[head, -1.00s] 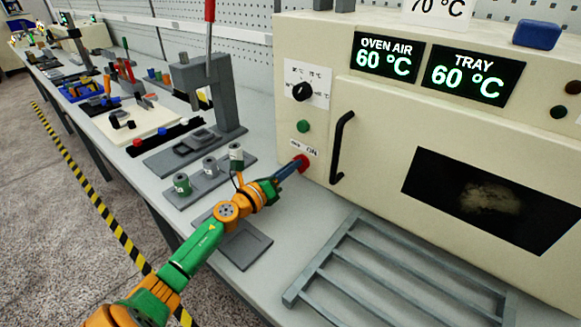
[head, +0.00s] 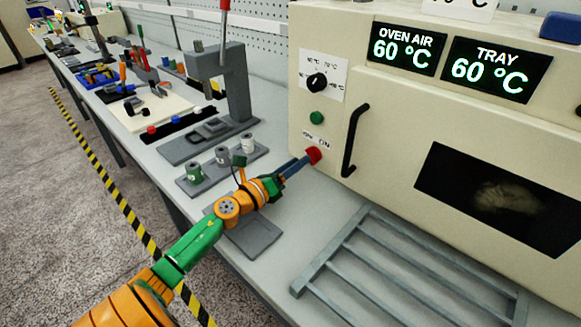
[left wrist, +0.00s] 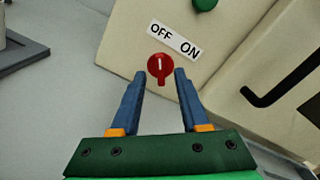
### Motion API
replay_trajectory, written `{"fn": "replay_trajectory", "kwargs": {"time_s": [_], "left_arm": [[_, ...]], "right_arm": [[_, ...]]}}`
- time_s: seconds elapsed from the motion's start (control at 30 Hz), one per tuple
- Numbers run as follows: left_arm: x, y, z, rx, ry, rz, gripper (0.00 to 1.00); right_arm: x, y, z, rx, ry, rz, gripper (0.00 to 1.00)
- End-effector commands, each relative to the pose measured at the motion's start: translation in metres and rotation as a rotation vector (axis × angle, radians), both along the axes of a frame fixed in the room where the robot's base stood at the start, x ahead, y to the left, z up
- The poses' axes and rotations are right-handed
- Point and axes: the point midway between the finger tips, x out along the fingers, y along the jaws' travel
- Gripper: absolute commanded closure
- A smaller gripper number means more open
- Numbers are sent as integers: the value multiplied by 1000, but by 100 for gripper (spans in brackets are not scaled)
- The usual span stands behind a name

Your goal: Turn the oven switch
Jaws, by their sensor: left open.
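The oven (head: 390,110) stands at the right in the head view, with a red switch (head: 314,155) low on its front left. In the left wrist view the red switch (left wrist: 160,68) sits below a white OFF/ON label (left wrist: 175,42), and its pale mark points roughly up, nearer OFF. My left gripper (head: 301,161) is at the switch. In the left wrist view its blue fingers (left wrist: 160,74) are open, one on each side of the knob, with small visible gaps. My right gripper is not in view.
A black selector knob (head: 317,82) and a green button (head: 317,118) are above the switch. A black door handle (head: 355,140) is just right of it. A grey rack (head: 345,240) lies on the bench, and a holder with spools (head: 222,155) stands left.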

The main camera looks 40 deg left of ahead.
Motion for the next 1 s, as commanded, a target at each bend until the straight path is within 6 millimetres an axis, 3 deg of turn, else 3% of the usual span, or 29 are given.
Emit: {"fn": "replay_trajectory", "kwargs": {"time_s": [0.1,0.3,0.77,0.87,1.0], "left_arm": [[-21,1,-2,1,4,0,55],[-40,3,-1,-1,1,0,55],[-43,3,0,-1,1,1,55],[-43,4,9,-1,0,0,55],[-43,3,44,-1,0,0,55]], "right_arm": [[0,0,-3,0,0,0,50],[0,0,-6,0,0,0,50],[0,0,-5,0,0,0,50],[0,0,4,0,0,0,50],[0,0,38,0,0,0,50]]}}
